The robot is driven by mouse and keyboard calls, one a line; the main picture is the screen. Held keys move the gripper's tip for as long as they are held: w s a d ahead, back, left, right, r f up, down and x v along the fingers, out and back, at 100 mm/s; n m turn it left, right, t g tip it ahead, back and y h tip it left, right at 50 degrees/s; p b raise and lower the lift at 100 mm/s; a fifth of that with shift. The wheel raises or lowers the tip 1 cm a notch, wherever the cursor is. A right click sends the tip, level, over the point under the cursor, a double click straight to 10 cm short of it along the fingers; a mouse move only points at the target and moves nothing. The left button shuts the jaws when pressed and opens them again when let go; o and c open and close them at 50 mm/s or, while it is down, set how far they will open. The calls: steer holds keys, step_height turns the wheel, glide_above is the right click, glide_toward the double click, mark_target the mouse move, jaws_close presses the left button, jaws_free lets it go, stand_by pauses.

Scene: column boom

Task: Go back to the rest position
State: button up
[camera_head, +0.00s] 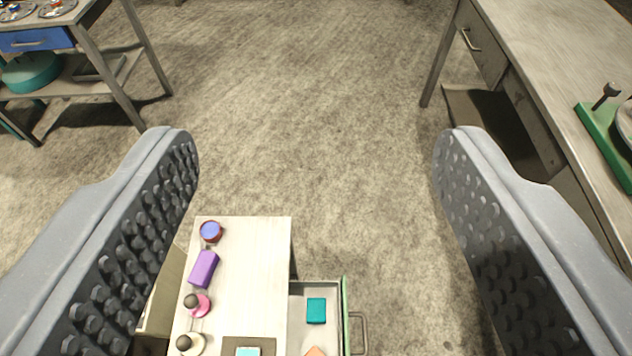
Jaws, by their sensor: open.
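My gripper (316,165) is open and empty. Its two grey fingers with dark studded pads stand wide apart at the left and right of the view.
A light table (255,285) below holds a blue-topped cup (210,231), a purple block (204,269) and knobbed items. Its open drawer (313,289) holds a teal block (316,310). A workbench (560,60) stands right, a shelved table (100,20) upper left. The floor (310,120) between is clear.

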steer(key=shift+t, duration=0.5)
steer(key=s+r, duration=0.2)
steer(key=r, duration=0.1)
steer(key=shift+s+r, duration=0.15)
steer(key=shift+s, duration=0.15)
